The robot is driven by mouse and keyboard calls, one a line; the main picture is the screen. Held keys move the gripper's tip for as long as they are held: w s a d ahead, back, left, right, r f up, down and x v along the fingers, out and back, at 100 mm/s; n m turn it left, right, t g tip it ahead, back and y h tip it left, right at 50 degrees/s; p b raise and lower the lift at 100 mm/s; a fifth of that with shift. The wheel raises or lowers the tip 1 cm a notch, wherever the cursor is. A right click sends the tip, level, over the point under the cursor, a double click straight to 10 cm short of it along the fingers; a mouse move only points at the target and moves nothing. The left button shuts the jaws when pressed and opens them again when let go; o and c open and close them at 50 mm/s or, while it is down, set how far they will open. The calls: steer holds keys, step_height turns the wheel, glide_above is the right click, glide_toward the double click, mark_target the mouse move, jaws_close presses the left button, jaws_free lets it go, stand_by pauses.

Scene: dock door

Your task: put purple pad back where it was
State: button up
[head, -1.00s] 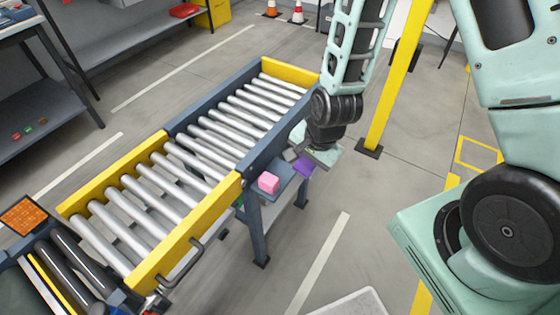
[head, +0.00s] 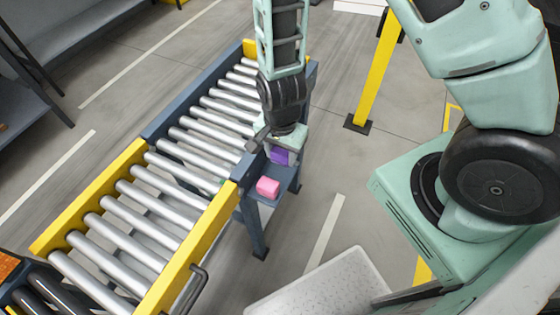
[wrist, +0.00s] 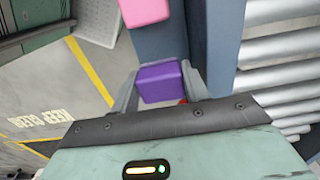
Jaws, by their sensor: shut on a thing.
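The purple pad (wrist: 160,83) is a small block held between the two fingers of my gripper (wrist: 162,88) in the wrist view. In the head view the purple pad (head: 279,156) shows just below my gripper (head: 282,150), at the side of the roller conveyor, over or at the small blue side shelf. I cannot tell whether the pad touches the shelf. My gripper is shut on the pad.
A pink block (head: 268,187) sits on the blue side shelf (head: 285,180), nearer than the purple pad. The roller conveyor (head: 185,165) runs alongside on the left. A yellow post (head: 378,70) stands to the right. A grey perforated platform (head: 320,285) is at the bottom.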

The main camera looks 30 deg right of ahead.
mark_target(281, 163)
steer(key=shift+f, duration=2.1)
steer(key=o, duration=0.6)
steer(key=shift+f, duration=0.1)
steer(key=shift+c, duration=0.2)
step_height(281, 163, up, 12)
steer(key=shift+r+p, duration=0.1)
steer(key=shift+p, duration=0.4)
steer(key=shift+s+a+r+n+y, duration=0.1)
steer(key=shift+s+a+r+n, duration=0.85)
steer(key=shift+s+r+n, duration=1.65)
steer(key=shift+s+a+r+n+y, duration=0.1)
steer(key=shift+s+a+r+n, duration=1.3)
steer(key=shift+r+n, duration=2)
steer(key=shift+s+a+r+n+y, duration=0.1)
steer(key=shift+s+a+r+n, duration=0.45)
steer(key=shift+s+r+n, duration=2.4)
